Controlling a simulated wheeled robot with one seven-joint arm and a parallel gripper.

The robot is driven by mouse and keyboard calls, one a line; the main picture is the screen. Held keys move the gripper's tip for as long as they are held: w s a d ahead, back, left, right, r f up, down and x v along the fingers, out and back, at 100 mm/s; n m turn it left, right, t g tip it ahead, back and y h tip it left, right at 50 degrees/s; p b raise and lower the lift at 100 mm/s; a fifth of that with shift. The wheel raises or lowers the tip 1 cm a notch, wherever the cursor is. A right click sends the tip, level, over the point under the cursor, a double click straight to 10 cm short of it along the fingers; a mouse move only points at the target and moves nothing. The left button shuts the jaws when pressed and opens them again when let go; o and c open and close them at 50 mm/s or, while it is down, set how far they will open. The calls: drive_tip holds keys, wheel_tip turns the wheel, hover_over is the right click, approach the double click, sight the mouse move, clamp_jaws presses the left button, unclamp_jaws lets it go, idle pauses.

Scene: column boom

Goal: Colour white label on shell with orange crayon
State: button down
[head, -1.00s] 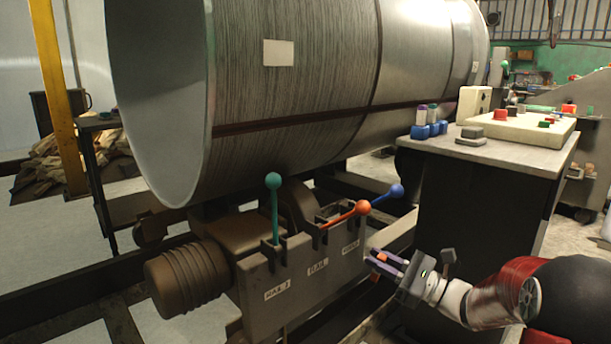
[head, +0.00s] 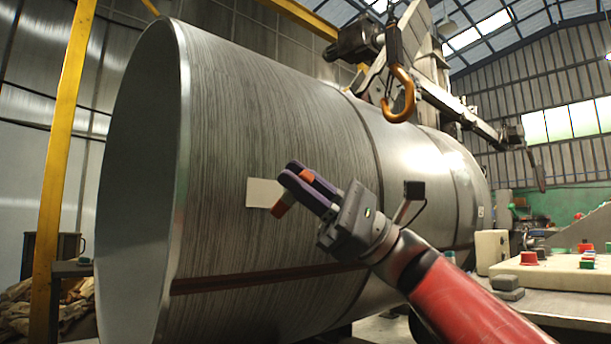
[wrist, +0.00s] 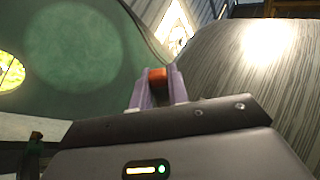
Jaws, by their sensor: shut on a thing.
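The shell is the large grey metal cylinder (head: 270,110) lying on its side across the head view. The white label (head: 260,192) is a small pale rectangle on its near curved side, and its right part is covered by my gripper. In the wrist view the orange crayon (wrist: 157,78) sits between the purple fingers. The label is not clear there.
An orange hook (head: 402,95) hangs from a boom above the shell. A yellow post (head: 65,160) stands at the left. A control bench (head: 550,275) with buttons stands at the lower right. The air left of the gripper, before the shell, is clear.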

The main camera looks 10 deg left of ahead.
drive_tip(key=shift+s+a+r+n+g, duration=0.1)
drive_tip(key=shift+s+r+n+g, duration=0.2)
drive_tip(key=shift+r, duration=0.3)
drive_tip(key=shift+s+a+r+n+g, duration=0.1)
drive_tip(key=shift+r+n+g, duration=0.1)
drive_tip(key=shift+r+g, duration=0.3)
drive_tip(key=shift+w+a+r, duration=0.1)
drive_tip(key=shift+w+r, duration=0.1)
drive_tip(key=shift+r, duration=0.05)
drive_tip(key=shift+w+a+r+p, duration=0.15)
drive_tip(key=shift+w+a+p, duration=0.85)
drive_tip(key=shift+a, duration=0.25)
drive_tip(key=shift+w+a+p, duration=0.4)
drive_tip(key=shift+w+a, duration=0.3)
drive_tip(key=shift+a, duration=0.1)
drive_tip(key=shift+w+a+p, duration=0.45)
